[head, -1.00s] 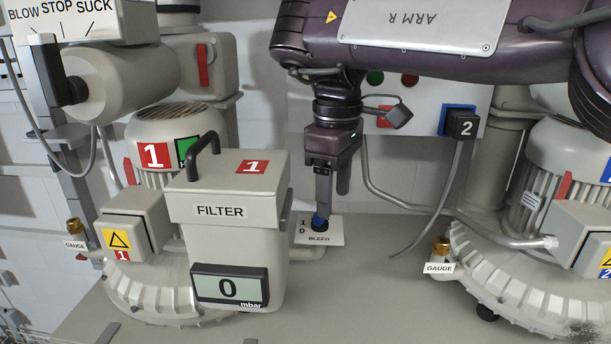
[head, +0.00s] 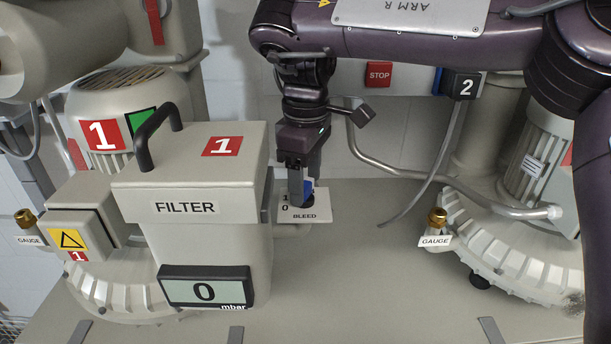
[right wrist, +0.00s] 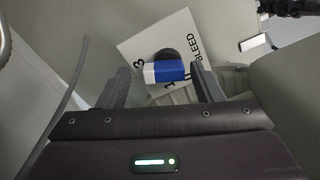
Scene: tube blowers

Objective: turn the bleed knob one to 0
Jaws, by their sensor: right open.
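The bleed knob one is a small blue knob with a white end on a dark round base. In the head view the knob (head: 307,189) is partly hidden behind my right gripper's fingers. In the right wrist view the knob (right wrist: 166,71) lies between and just beyond the two fingertips. Its white plate (head: 318,213) reads BLEED, with 1 and 0 at its left edge. My right gripper (head: 303,190) points down over the plate, open, with a finger on either side of the knob; I cannot tell whether they touch it. My left gripper is not in view.
The filter box (head: 187,208) with its black handle (head: 155,135) stands close left of my right gripper. The bench between the two blowers is clear.

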